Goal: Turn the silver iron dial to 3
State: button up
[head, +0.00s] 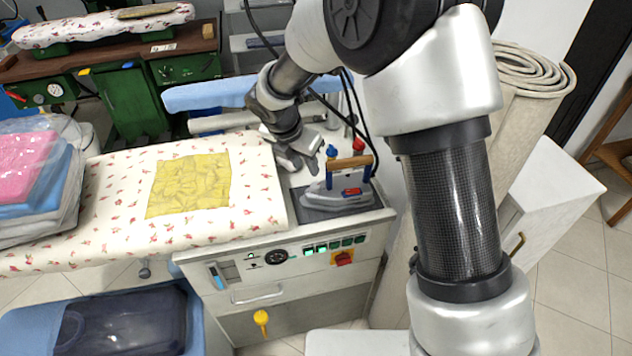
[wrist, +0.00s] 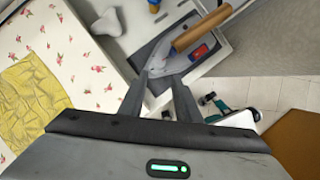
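The silver iron (head: 338,196) rests on a dark plate at the right end of the ironing station. It has a wooden handle (head: 350,162) and a small red and blue part (head: 352,191) on its side; I cannot tell whether this is the dial, and no dial numbers are readable. My gripper (head: 306,163) is above and to the left of the iron in the head view. In the wrist view, its fingers (wrist: 159,80) are apart and point toward the iron (wrist: 162,58), with nothing clearly held between them. The wooden handle (wrist: 203,27) lies beyond the fingertips.
The station's control panel (head: 300,252) is below the iron. Blue and red knobs (head: 331,150) stand behind it. A rolled rug (head: 530,95) is at the right.

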aim_at(315, 184)
jog(key=x, duration=1.1)
jog(key=shift+w+f, duration=0.1)
jog(key=c, duration=0.7)
jog(key=shift+c, duration=0.2)
